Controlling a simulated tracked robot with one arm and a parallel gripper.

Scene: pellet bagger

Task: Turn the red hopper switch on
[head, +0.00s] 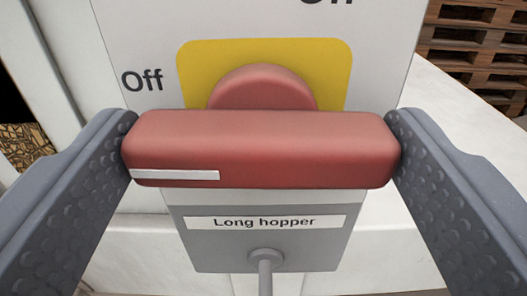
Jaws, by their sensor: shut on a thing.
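The red hopper switch (262,150) fills the middle of the head view. Its long bar handle lies horizontally, in front of a round red hub (262,87) on a yellow plate (335,60). A white stripe (175,175) marks the bar's left end, on the side of the "Off" label (142,81). A second label (328,2) above the yellow plate is cut off by the top edge. My gripper (262,150) is shut on the bar, one grey textured finger at each end.
A grey box with a "Long hopper" label (265,222) and a cable gland (265,255) hangs below the switch. Wooden pallets (470,50) stand at the upper right. Pellet-like brown material (22,145) shows at the left. White panels surround the switch.

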